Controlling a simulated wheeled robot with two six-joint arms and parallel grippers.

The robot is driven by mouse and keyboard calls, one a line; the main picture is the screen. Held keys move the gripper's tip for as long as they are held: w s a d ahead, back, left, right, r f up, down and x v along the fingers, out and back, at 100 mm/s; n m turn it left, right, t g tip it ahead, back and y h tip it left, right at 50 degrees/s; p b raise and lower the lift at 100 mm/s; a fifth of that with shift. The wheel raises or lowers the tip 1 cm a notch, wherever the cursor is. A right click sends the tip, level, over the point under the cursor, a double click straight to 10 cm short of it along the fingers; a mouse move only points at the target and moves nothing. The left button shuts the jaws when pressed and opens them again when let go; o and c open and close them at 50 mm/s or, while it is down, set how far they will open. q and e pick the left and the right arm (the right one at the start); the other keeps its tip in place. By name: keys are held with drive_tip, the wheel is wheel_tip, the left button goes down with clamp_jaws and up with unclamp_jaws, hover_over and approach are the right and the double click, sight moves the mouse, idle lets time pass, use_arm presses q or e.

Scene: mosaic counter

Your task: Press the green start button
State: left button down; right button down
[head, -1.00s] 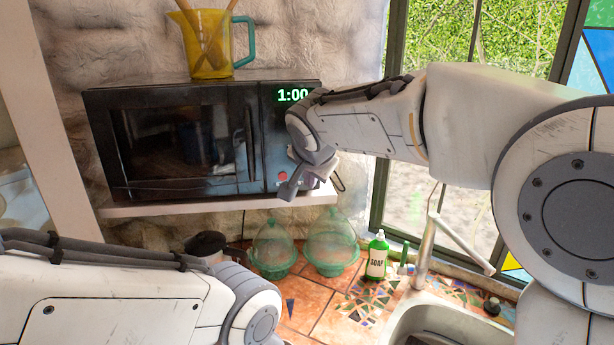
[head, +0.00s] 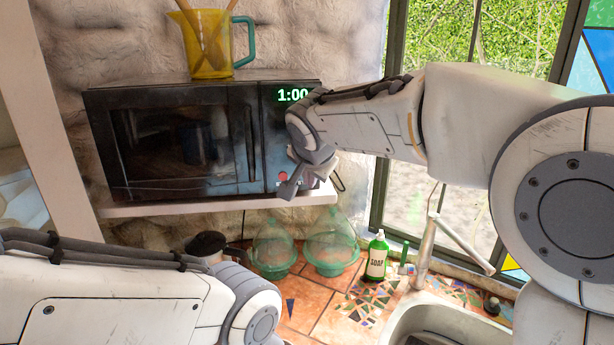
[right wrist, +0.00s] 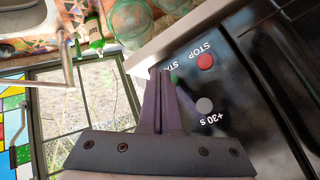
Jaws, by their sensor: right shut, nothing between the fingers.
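The black microwave (head: 185,140) stands on a white shelf, its green display (head: 292,95) reading 1:00. In the right wrist view a sliver of the green start button (right wrist: 174,78) shows beside my fingers, under a partly covered "STA" label. My right gripper (right wrist: 161,72) is shut and empty, its fingertips over the button's place on the panel; I cannot tell whether they touch it. In the head view the right gripper (head: 288,192) is at the panel's lower part and hides the green button. My left arm is at lower left; its gripper is out of view.
The red STOP button (right wrist: 205,61) and grey +30 s button (right wrist: 205,106) are close to my fingers. A yellow jug (head: 207,45) stands on the microwave. Below the shelf (head: 225,205) are glass-domed dishes, a soap bottle (head: 376,255) and a sink (head: 440,320).

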drive_tip(key=shift+w, duration=0.35)
